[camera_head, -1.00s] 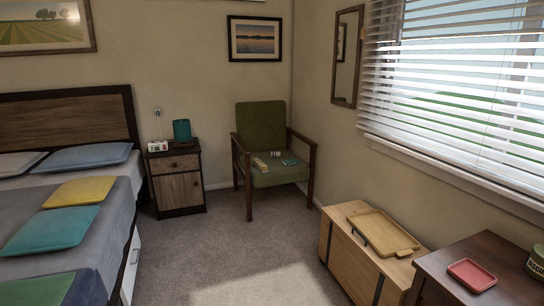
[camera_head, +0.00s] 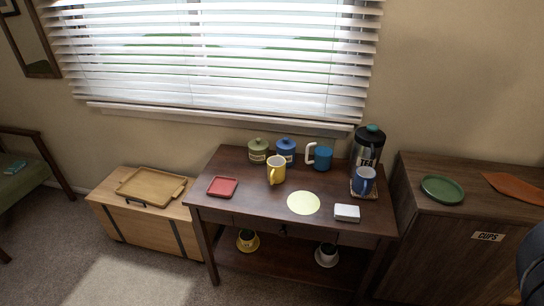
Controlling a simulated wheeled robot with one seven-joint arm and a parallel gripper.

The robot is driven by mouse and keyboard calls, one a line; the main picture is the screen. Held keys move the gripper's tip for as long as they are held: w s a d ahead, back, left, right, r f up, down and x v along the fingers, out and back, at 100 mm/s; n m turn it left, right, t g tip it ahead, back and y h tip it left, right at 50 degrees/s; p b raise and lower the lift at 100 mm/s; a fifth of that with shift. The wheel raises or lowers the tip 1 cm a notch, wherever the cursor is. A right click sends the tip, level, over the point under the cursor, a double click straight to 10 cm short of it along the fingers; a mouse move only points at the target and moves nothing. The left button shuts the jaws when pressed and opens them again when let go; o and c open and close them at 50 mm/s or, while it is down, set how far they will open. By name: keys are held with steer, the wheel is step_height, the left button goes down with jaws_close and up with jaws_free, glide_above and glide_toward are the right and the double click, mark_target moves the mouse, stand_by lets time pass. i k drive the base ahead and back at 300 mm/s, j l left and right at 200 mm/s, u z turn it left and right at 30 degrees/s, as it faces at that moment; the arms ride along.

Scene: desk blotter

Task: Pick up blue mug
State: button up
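A blue mug (camera_head: 362,183) stands upright on the right part of the dark wooden table (camera_head: 250,203), on a small patterned mat or coaster in front of a flask labelled TEA (camera_head: 366,150). A second blue, more teal mug-like vessel (camera_head: 322,158) with a large pale handle on its left stands further back on the table. My gripper is not in view. A dark rounded shape cut off at the lower right edge may be part of my arm.
A yellow mug (camera_head: 276,168), green canister (camera_head: 258,151), blue canister (camera_head: 286,149), red tray (camera_head: 222,187), yellow disc (camera_head: 303,203) and white box (camera_head: 346,213) share the table. Cups stand on its lower shelf. A cabinet (camera_head: 440,230) adjoins at right; a chest (camera_head: 130,225) at left.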

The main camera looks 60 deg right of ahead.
mark_target(365, 176)
steer(key=z, duration=1.7)
steer(key=j+u, duration=0.25)
steer(key=k+j+u, duration=0.1)
steer(key=j+u, duration=0.15)
steer(key=j, duration=0.15)
